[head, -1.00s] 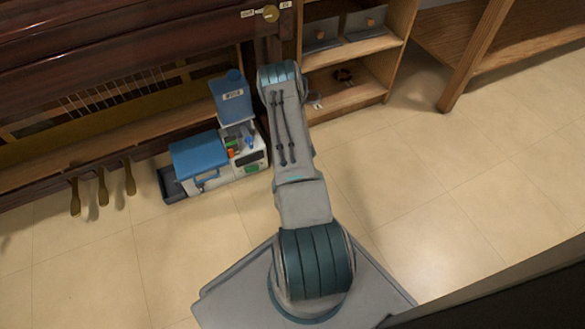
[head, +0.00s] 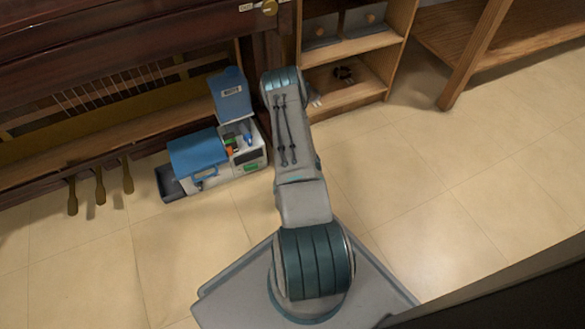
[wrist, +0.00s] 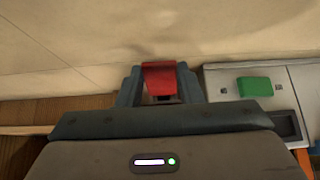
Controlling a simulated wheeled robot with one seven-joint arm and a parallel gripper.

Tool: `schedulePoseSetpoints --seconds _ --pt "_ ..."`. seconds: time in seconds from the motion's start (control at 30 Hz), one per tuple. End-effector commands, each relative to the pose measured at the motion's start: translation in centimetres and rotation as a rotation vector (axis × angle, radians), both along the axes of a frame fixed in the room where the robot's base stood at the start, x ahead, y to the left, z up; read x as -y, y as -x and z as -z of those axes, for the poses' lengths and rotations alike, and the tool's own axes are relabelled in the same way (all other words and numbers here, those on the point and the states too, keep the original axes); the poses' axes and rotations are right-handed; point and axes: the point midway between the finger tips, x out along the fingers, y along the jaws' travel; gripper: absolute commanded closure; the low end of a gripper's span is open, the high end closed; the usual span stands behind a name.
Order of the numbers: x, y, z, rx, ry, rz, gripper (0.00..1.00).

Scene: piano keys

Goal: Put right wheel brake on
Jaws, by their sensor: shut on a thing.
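In the wrist view a red lever (wrist: 160,76), which looks like the brake lever, sits between the two dark fingers of my gripper (wrist: 159,85). My gripper is shut on it, with a finger at each side. The wheel itself cannot be made out. In the head view my arm hides the gripper and the lever. The piano (head: 130,35) stands at the upper left, and my arm reaches to its right end.
An open toolbox with a blue lid (head: 231,92) stands just left of my arm. In the wrist view its green item (wrist: 254,87) is close right of my gripper. A wooden shelf (head: 345,99) stands to the right. Brass pedals (head: 100,190) stick out left. Right floor is clear.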

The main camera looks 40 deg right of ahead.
Motion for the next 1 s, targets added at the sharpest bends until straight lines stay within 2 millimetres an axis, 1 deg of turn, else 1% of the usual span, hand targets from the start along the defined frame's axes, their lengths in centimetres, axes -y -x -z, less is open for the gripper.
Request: schedulePoseSetpoints --seconds 0.1,0.13,0.17,0.2,0.47,0.57,0.67,0.73,0.9,1.0 --pt "0.2 -0.1 0.0 0.002 0.002 0.003 0.90" --pt "0.2 -0.1 0.0 0.002 0.002 0.003 0.59" --pt "0.2 0.0 0.0 0.002 0.002 0.003 0.51" --pt "0.2 0.0 0.0 0.002 0.002 0.003 0.45" --pt "0.0 -0.1 -0.1 0.000 0.001 -0.001 0.45" --pt "-0.1 0.3 -0.6 0.000 0.000 0.000 0.45" --pt "-0.2 1.0 -1.9 0.000 -0.001 0.002 0.45" --pt "-0.4 1.8 -3.2 0.000 0.000 0.001 0.45" --pt "-0.9 4.1 -6.6 0.000 0.000 0.004 0.45" --pt "-1.2 5.4 -8.2 0.000 0.000 0.004 0.45"
